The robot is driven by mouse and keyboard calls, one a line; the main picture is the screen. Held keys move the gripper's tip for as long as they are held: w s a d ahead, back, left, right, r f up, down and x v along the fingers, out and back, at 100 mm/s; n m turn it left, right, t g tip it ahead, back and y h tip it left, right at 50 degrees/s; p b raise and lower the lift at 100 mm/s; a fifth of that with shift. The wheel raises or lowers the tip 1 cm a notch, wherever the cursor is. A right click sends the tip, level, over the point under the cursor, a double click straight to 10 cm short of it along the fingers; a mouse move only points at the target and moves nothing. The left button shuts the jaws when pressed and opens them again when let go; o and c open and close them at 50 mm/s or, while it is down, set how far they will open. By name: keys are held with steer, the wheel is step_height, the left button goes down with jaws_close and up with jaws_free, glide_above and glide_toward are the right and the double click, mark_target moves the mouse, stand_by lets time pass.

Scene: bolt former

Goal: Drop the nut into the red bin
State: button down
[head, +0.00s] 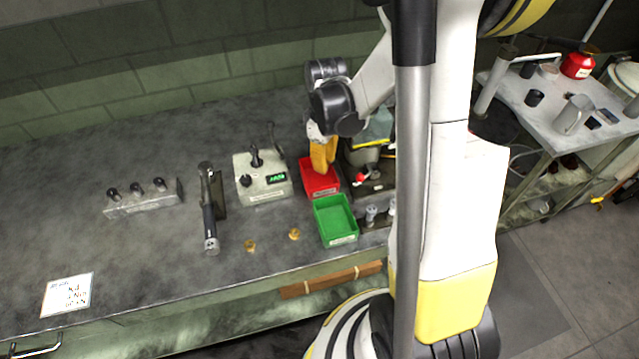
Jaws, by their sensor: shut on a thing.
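The red bin (318,187) stands on the grey workbench, just behind the green bin. My gripper (322,168), with yellow fingers, points down over the back part of the red bin. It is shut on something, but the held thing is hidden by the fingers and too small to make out. I cannot tell whether the fingertips are inside the bin or just above it. Two brass-coloured nuts lie on the bench, one nut (294,234) left of the green bin and another nut (250,246) further left.
The green bin (336,222) is empty in front of the red bin. A control box (262,181) with a lever and green display stands close on the left. A machine (368,165) stands close on the right. The bench's left front is mostly clear, with a paper sheet (67,295).

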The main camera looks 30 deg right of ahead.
mark_target(324, 179)
steer(key=shift+f, duration=0.2)
steer(key=c, duration=1.3)
jaws_free()
steer(key=shift+o, duration=0.2)
step_height(324, 179, up, 12)
steer(key=s+a+r+m+t, duration=0.3)
steer(key=s+a, duration=0.2)
steer(key=a, duration=0.1)
steer(key=s+a+r+m+t, duration=0.3)
steer(key=s+a+t, duration=0.1)
steer(key=a, duration=0.3)
steer(key=shift+s+a, duration=0.25)
steer(key=shift+s, duration=0.65)
